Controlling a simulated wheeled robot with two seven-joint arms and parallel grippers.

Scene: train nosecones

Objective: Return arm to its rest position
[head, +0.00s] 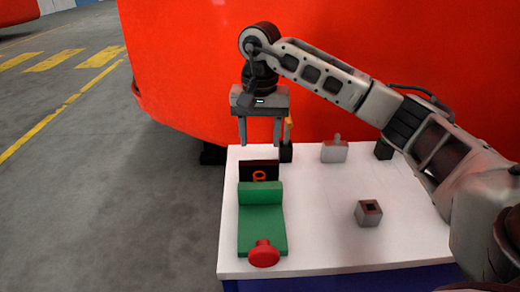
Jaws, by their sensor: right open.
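My right gripper (260,132) hangs over the back left part of the white tabletop (315,235), fingers pointing down. Its two fingers are apart with nothing between them. My right arm reaches in from the right edge and arches over the table. Below the gripper, a green block with a base plate (262,222) lies on the table, with a red knob (264,254) at its front end. A dark block (258,170) with an orange ring on it stands just behind the green part. My left gripper is not in view.
A grey-brown cube with a dark hole (368,213) sits right of centre. A grey block with a peg (334,150), a dark block with a yellow upright (287,145) and another dark block (383,149) stand along the back. A large red nosecone (185,70) rises behind the table.

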